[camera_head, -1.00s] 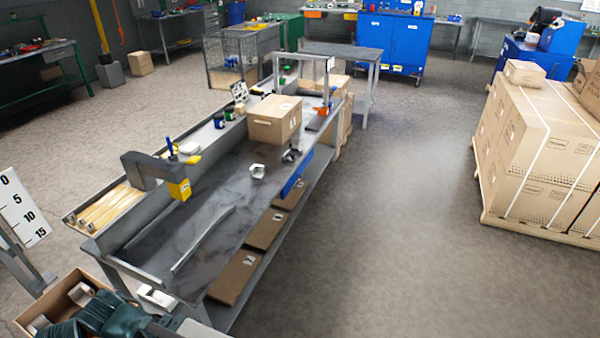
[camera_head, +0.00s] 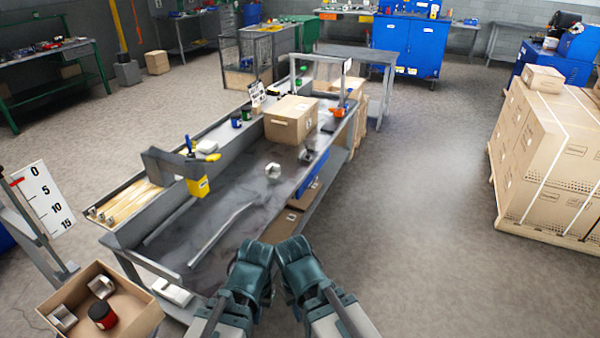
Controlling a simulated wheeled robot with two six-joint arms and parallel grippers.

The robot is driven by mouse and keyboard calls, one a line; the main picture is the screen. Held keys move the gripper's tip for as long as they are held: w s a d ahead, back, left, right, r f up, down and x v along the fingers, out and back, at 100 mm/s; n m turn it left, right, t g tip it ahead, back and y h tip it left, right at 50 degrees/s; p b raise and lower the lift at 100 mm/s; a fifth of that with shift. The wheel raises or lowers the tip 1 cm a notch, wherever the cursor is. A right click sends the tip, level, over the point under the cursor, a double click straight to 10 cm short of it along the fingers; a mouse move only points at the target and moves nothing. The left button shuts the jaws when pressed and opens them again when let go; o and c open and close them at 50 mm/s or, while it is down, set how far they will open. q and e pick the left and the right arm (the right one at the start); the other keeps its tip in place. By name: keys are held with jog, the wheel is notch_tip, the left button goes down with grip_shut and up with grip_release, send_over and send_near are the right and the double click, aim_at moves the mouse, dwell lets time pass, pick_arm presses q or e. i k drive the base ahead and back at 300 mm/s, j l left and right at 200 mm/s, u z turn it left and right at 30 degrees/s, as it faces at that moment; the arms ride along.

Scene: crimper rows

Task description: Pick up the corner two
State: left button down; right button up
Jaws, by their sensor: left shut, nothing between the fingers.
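I cannot tell from the picture which things the task's corner two are. On the bench top lie a whitish hollow piece (camera_head: 273,171) and a dark grey piece (camera_head: 307,156), apart from each other. An open carton (camera_head: 146,322) at the lower left holds two pale hollow pieces (camera_head: 62,317) (camera_head: 102,286) and a red and black round piece (camera_head: 103,315). My left gripper (camera_head: 272,256), dark teal, is at the bottom centre, in front of the bench's near end. It is shut and empty, away from these pieces.
The long grey bench (camera_head: 222,240) carries a yellow-headed arm-like fixture (camera_head: 197,186), a loose metal strip (camera_head: 222,233) and a closed cardboard box (camera_head: 291,122). A numbered white board (camera_head: 48,200) stands at left. Strapped cartons (camera_head: 545,160) stand at right. The floor between is clear.

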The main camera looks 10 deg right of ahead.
aim_at(272, 171)
jog(key=j+u, duration=0.15)
jog(key=u, duration=1.3)
jog(key=i+l, duration=0.15)
jog(key=l, duration=0.35)
jog(key=i+l, duration=0.15)
jog(key=l, duration=0.3)
jog(key=i+l+u, duration=0.1)
jog(key=l, duration=0.4)
jog(key=i+l, duration=0.2)
jog(key=l, duration=0.3)
jog(key=i+l, duration=0.15)
jog(key=l, duration=0.35)
jog(key=i+l+u, duration=0.1)
jog(key=l, duration=0.4)
jog(key=i+l, duration=0.15)
jog(key=l, duration=0.35)
jog(key=i+l, duration=0.1)
jog(key=l, duration=0.4)
jog(key=i+u, duration=0.05)
